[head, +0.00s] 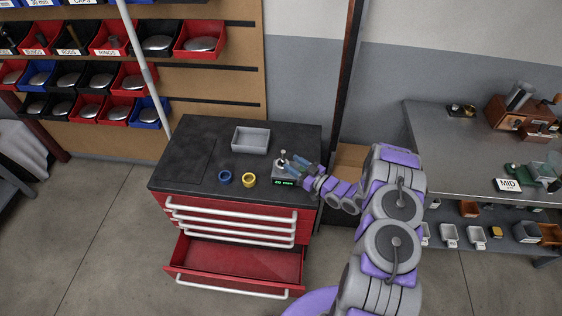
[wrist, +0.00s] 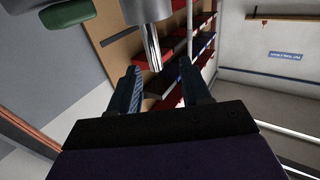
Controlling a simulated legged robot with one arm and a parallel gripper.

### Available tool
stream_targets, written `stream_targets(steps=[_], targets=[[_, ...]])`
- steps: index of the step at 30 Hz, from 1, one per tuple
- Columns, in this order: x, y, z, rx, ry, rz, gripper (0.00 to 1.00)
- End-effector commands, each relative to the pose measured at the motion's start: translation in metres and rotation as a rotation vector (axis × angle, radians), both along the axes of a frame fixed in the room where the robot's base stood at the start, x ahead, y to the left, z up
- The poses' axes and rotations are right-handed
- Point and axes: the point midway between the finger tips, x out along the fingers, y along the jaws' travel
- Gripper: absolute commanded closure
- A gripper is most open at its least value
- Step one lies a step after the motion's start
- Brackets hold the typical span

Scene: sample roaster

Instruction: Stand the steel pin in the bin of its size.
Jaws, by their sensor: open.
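The steel pin (wrist: 153,52) is a shiny narrow cylinder in the wrist view, below a wider grey cylinder (wrist: 146,9). My gripper (wrist: 163,80) is open, with its two fingers apart on either side of the space below the pin; whether they touch it I cannot tell. In the head view my gripper (head: 303,168) is at a small gauge (head: 288,178) on the cabinet top, whose green display seems to read 20 mm. Wall bins include black ones labelled RODS (head: 72,42) and red ones labelled RINGS (head: 107,42). Size marks on bins are not legible.
The black-topped red cabinet (head: 190,140) has an open, empty-looking lower drawer (head: 240,262). A grey tray (head: 238,140), blue ring (head: 224,177) and yellow ring (head: 249,180) are on top. A steel bench (head: 440,140) with a MID sign (head: 508,185) stands right.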

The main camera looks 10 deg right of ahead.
Motion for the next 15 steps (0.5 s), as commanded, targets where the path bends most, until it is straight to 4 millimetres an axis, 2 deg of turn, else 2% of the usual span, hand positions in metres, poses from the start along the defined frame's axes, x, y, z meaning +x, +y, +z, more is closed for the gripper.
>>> stream_targets(steps=[3, 9, 15], targets=[[0.011, 0.005, -0.001, 0.003, -0.002, -0.001, 0.52], [0.019, 0.010, 0.000, 0.006, 0.000, -0.001, 0.52], [0.038, 0.030, 0.004, 0.001, -0.003, 0.001, 0.52]])
